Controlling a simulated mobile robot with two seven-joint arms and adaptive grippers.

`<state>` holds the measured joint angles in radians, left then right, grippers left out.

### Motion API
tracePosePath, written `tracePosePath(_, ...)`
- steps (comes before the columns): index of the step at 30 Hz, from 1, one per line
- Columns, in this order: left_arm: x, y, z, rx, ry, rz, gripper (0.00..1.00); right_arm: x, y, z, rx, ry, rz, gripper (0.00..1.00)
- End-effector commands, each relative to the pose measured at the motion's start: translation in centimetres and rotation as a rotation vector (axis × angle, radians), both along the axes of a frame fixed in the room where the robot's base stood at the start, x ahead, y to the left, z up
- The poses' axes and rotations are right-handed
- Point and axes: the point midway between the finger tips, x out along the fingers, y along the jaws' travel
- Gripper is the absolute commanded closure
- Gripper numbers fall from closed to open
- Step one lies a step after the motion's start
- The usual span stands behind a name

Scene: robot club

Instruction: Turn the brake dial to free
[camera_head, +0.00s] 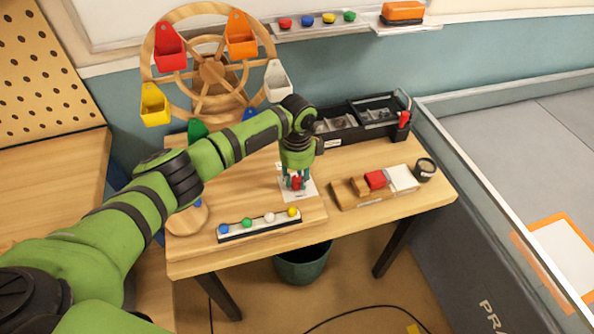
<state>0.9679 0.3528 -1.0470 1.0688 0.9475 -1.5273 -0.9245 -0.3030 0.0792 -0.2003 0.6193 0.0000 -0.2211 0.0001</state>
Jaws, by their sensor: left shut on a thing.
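The brake dial (297,183) shows as a small red knob on a white plate (308,190) on the wooden table. My left gripper (294,181) points down over the plate and is shut on the dial. The fingers hide much of the knob, so I cannot tell which marking it points at. My right gripper is not in view.
A wooden wheel (211,75) with coloured buckets stands behind my left arm. A strip of coloured balls (259,224) lies in front of the plate. A wooden block with a red piece (375,179) and a black organiser (342,122) are to the right. A dark bin (303,266) stands below the table.

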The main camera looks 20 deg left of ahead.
Motion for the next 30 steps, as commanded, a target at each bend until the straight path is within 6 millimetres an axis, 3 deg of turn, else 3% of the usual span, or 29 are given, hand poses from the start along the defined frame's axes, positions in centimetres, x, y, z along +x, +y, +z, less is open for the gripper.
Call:
tracePosePath(1,-0.2,-0.1,0.4,-0.002,0.006,0.045,1.00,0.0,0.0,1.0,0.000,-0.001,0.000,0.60)
tracePosePath(12,-0.2,-0.2,0.3,-0.002,0.006,0.397,1.00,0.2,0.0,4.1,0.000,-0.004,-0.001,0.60)
tracePosePath(30,-0.1,-0.1,0.0,0.001,0.004,0.846,1.00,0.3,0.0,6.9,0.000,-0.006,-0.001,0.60)
